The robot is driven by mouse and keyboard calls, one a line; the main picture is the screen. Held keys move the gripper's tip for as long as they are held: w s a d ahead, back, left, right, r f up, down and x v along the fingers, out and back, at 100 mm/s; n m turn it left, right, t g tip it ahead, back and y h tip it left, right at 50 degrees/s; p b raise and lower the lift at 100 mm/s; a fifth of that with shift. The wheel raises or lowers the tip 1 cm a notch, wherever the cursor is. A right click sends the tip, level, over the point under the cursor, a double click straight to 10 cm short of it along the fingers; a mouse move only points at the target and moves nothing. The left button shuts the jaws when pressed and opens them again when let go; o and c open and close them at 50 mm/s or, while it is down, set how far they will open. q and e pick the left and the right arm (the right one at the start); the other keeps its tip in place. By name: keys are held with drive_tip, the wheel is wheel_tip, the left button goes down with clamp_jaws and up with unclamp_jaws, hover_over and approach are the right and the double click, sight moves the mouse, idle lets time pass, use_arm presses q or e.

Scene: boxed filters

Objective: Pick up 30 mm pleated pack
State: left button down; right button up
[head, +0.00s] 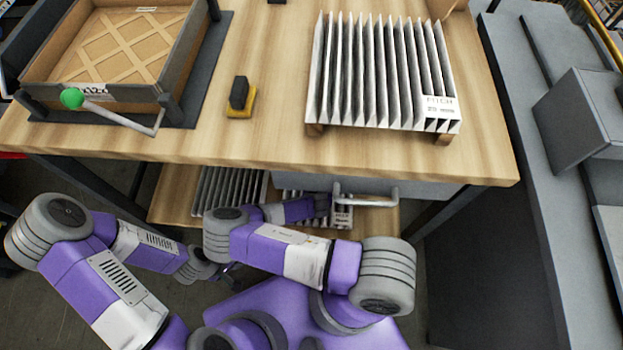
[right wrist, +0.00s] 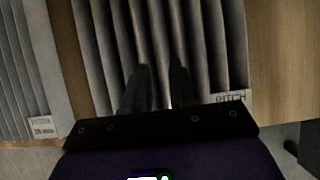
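A white pleated pack (head: 375,75) with a PITCH label lies on the tabletop at the back right, resting on wooden supports. More pleated packs lie on the lower shelf: one at the left (head: 225,190) and one (head: 343,216) partly hidden by my right arm. In the right wrist view, a pleated pack (right wrist: 215,50) with a PITCH label is under my right gripper (right wrist: 160,72). Its two fingers are apart with pleats showing between them; contact is unclear. My left gripper (head: 230,272) is low at the left, small and dark.
A cardboard frame (head: 125,92) sits in a dark fixture with a green-knobbed handle (head: 72,98) at the back left. A yellow and black block (head: 240,97) stands mid-table. A drawer handle (head: 367,197) and the table's front edge overhang the lower shelf (head: 172,205). Grey equipment (head: 585,120) stands right.

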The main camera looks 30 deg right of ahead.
drive_tip(key=shift+w+d+f, duration=0.15)
drive_tip(key=shift+w+f, duration=0.15)
drive_tip(key=shift+f, duration=0.15)
drive_tip(key=shift+w+d+f, duration=0.25)
drive_tip(key=shift+d+f, duration=0.05)
drive_tip(key=shift+f, duration=0.3)
drive_tip(key=shift+w+r+x, duration=0.1)
drive_tip(key=shift+w+x, duration=0.1)
drive_tip(key=shift+x, duration=0.95)
drive_tip(key=shift+w+r+x, duration=0.15)
drive_tip(key=shift+x, duration=1.05)
drive_tip(key=shift+d, duration=0.1)
clamp_jaws()
